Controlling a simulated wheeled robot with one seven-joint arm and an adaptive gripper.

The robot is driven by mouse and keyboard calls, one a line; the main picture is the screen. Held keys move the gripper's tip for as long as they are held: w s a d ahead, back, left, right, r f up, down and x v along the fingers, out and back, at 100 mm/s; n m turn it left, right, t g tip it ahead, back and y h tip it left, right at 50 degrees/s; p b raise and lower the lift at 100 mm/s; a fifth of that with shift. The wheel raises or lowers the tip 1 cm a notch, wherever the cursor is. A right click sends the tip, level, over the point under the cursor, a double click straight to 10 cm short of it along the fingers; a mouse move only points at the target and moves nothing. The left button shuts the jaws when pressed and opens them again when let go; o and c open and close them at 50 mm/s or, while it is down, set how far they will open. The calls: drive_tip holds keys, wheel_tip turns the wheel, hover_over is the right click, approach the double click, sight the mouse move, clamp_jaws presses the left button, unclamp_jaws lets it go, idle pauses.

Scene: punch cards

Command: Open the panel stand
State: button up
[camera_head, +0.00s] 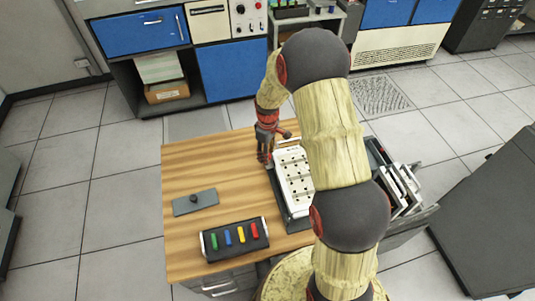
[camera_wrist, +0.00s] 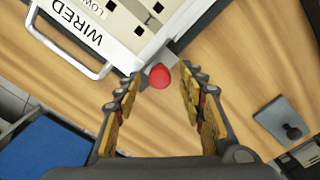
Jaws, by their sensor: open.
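The white punched panel (camera_head: 294,180) lies in a dark stand (camera_head: 278,197) on the wooden desk. My arm hides part of its right side. In the wrist view, the white panel (camera_wrist: 118,42) shows a "WIRED" label and a white handle (camera_wrist: 62,50) at its end. A red knob (camera_wrist: 160,76) sits on a grey bracket by the panel's corner. My gripper (camera_head: 266,163) is at the panel's upper left in the head view. In the wrist view, my gripper (camera_wrist: 163,82) is open, with its fingers on either side of the knob; contact cannot be told.
A dark box with coloured keys (camera_head: 235,239) and a grey plate with a black knob (camera_head: 195,201) are on the left of the desk (camera_head: 185,160). A rack of white-edged panels (camera_head: 402,190) stands at the right. Blue cabinets (camera_head: 228,70) are behind. The desk's upper left is clear.

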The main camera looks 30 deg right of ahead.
drive_tip(key=shift+f, duration=0.1)
drive_tip(key=shift+c, duration=1.1)
drive_tip(key=c, duration=0.8)
clamp_jaws()
